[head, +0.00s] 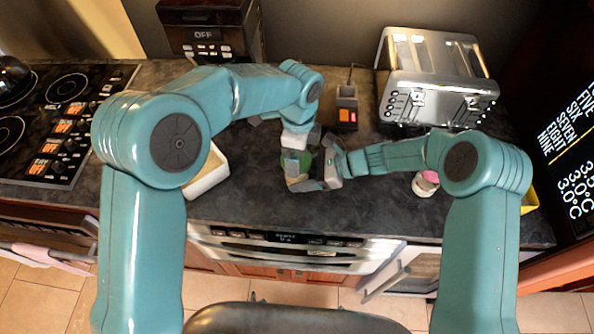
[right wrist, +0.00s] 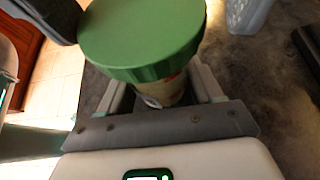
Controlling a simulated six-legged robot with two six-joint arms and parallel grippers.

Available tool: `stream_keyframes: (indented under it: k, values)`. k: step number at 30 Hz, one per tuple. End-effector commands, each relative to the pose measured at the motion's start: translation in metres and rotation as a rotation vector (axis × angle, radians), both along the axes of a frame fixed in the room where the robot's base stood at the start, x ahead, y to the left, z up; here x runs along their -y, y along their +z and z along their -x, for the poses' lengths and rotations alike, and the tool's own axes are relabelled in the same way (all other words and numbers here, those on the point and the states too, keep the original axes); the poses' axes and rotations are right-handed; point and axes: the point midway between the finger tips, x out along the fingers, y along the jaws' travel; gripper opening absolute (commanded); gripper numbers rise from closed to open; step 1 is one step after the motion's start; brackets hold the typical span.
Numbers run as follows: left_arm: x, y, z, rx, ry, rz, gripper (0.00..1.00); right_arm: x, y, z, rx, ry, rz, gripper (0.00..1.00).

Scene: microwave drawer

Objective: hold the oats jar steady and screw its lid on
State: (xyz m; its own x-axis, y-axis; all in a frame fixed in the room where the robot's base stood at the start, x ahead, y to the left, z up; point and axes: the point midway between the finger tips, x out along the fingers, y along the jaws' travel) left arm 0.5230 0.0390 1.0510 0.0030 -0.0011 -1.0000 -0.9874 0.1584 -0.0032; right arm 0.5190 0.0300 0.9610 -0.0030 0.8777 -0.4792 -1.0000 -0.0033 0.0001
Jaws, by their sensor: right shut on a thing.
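The oats jar (right wrist: 168,92) stands between the two fingers of my right gripper (right wrist: 158,98), which is shut on its body below the lid. The green lid (right wrist: 140,38) is on top of the jar's mouth; I cannot tell how tightly it sits. In the head view the jar (head: 291,176) is mostly hidden by both grippers, and a little of the green lid (head: 306,160) shows. My left gripper (head: 293,156) comes down from above, right at the lid. Its fingers overlap the jar, and I cannot tell whether they are open or shut.
A black device with an orange button (head: 347,107) stands behind the jar. A toaster (head: 430,75) is at the back right, a coffee machine (head: 210,30) at the back left. A white open box (head: 208,175) and a pink-and-white tub (head: 425,183) flank the grippers. The counter's front edge is close.

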Motion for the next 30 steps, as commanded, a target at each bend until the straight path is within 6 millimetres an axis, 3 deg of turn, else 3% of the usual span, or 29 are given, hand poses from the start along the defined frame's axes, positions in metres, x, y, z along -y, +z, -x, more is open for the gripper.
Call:
stream_keyframes:
  k: [4, 30]
  values:
    - [-0.0003, -0.0004, 0.0004, -0.002, 0.218, -0.001, 0.92, 0.0005, 0.0001, -0.0007, 0.000, -0.002, 0.000, 0.10]
    - [-0.0004, -0.0005, 0.0006, -0.003, 1.116, 0.000, 0.92, 0.0005, 0.0005, -0.0011, 0.001, -0.003, 0.000, 0.10]
